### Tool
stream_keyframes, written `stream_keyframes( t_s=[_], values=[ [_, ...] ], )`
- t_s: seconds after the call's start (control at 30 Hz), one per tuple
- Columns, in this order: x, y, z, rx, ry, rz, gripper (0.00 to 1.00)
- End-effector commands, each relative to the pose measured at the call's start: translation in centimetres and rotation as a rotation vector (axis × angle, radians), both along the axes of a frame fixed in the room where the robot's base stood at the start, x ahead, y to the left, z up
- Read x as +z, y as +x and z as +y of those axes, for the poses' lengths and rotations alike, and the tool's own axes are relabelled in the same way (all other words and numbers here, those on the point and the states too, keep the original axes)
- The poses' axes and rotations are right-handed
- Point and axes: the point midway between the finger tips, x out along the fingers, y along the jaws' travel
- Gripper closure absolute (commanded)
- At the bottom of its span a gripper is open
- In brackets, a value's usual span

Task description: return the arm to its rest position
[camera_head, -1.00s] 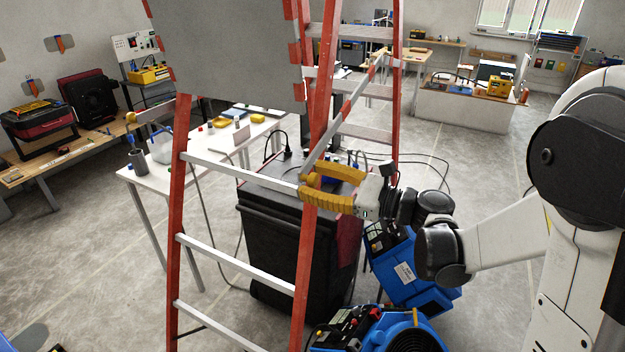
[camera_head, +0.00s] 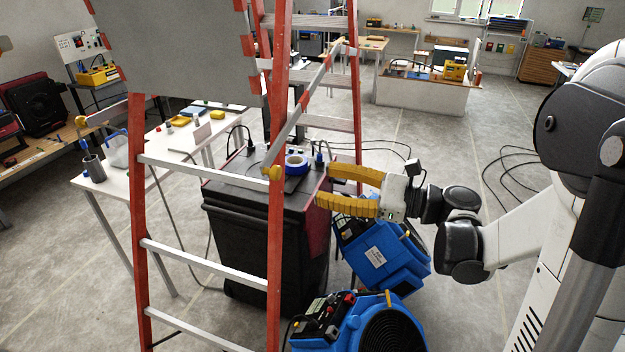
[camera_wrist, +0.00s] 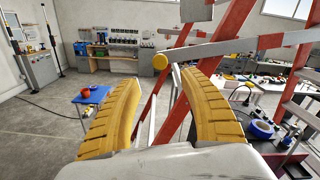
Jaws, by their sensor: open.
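My gripper (camera_head: 322,186) has two yellow ribbed fingers. They stand apart with nothing between them, pointing left towards the red ladder (camera_head: 277,190). In the head view the fingertips are just right of the ladder's near right leg, above the blue machines. In the wrist view my gripper (camera_wrist: 160,85) also shows open and empty, with the ladder (camera_wrist: 233,40) beyond and to the right of the fingers. A grey bar with a yellow round end (camera_wrist: 160,62) shows in the gap beyond the fingers.
A black case (camera_head: 255,245) stands behind the ladder, with a blue tape roll (camera_head: 296,163) on top. Two blue machines (camera_head: 365,325) (camera_head: 378,255) stand on the floor below my arm. A white table (camera_head: 130,180) is at left. Open floor lies at the back right.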

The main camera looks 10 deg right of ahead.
Motion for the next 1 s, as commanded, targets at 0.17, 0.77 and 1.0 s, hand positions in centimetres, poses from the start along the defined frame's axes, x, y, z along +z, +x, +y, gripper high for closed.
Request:
stream_keyframes(
  t_s=[0.17, 0.77, 1.0],
  values=[
    [0.0, -0.1, -0.1, 0.001, 0.000, 0.000, 0.49],
    [-12.6, -7.2, 5.3, 0.198, -1.003, -0.304, 0.49],
    [-18.7, -13.7, 1.9, 0.563, -1.695, -0.671, 0.49]
  ],
)
